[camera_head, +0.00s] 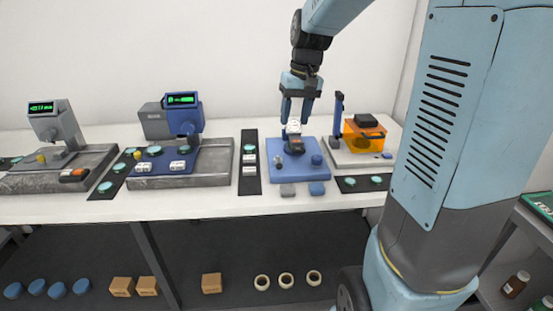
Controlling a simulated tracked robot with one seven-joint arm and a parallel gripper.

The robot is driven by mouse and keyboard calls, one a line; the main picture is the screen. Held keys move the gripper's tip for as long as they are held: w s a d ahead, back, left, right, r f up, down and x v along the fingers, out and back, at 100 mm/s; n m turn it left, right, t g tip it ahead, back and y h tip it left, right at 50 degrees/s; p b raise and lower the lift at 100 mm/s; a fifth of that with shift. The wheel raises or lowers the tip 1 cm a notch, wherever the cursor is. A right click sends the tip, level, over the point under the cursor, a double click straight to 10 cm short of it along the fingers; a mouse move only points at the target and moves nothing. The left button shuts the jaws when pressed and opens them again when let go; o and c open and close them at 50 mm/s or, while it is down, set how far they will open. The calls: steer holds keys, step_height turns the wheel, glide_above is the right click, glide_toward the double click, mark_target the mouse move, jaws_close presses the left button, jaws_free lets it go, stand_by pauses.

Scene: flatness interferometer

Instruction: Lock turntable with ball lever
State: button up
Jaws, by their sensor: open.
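My gripper (294,120) points down with its two fingers apart. It is above a blue base plate (282,172) on the white bench. Under the fingers are a small white round part (293,128) and a dark block (295,144). Whether the fingers touch the white part cannot be told. A blue ball-like knob (317,159) is at the right of this plate. Which ball belongs to the turntable lever is not clear.
A blue instrument (184,110) with a green display stands left of centre on a grey slab (212,177). A dark strip (249,183) holds small parts. An orange box (365,138) stands right of my gripper. A lower shelf (190,268) holds boxes, rings and blue discs.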

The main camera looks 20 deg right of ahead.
steer(key=w+f+g, duration=0.1)
steer(key=w+f, duration=0.3)
steer(key=w, duration=0.1)
glide_toward(281, 160)
steer(key=shift+y, duration=0.4)
steer(key=s+f, duration=0.1)
steer(key=f, duration=0.1)
steer(key=s+a+f, duration=0.1)
steer(key=f, duration=0.1)
steer(key=s+a+f, duration=0.1)
steer(key=s+f, duration=0.1)
steer(key=f, duration=0.1)
steer(key=shift+a, duration=0.25)
jaws_close()
